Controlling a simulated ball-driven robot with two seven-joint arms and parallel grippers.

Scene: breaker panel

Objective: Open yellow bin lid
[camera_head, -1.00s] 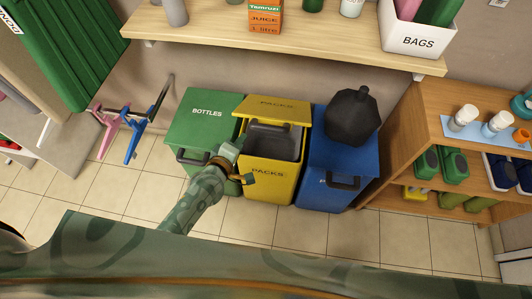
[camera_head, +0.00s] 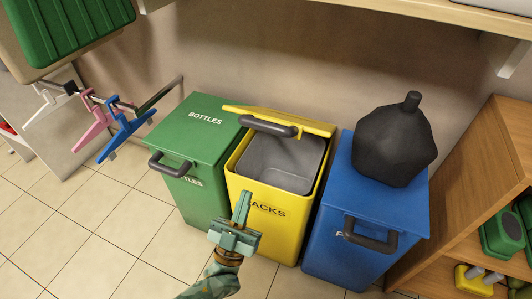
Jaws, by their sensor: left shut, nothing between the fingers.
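The yellow bin (camera_head: 273,228) stands between two other bins. Its yellow lid (camera_head: 312,124) is raised at the back edge, with a dark handle (camera_head: 268,127) along it. The grey inside of the bin shows through the open top. My left gripper (camera_head: 241,205) is shut and empty, at the front left of the yellow bin, below its rim. It covers part of the lettering on the bin's front. Whether it touches the bin I cannot tell. My right gripper is out of view.
A green bin (camera_head: 194,141) stands on the left, lid shut. A blue bin (camera_head: 365,200) on the right has a black bag (camera_head: 394,145) on top. A wooden shelf (camera_head: 450,12) hangs above. A wooden cabinet (camera_head: 478,170) is at right. The tiled floor in front is clear.

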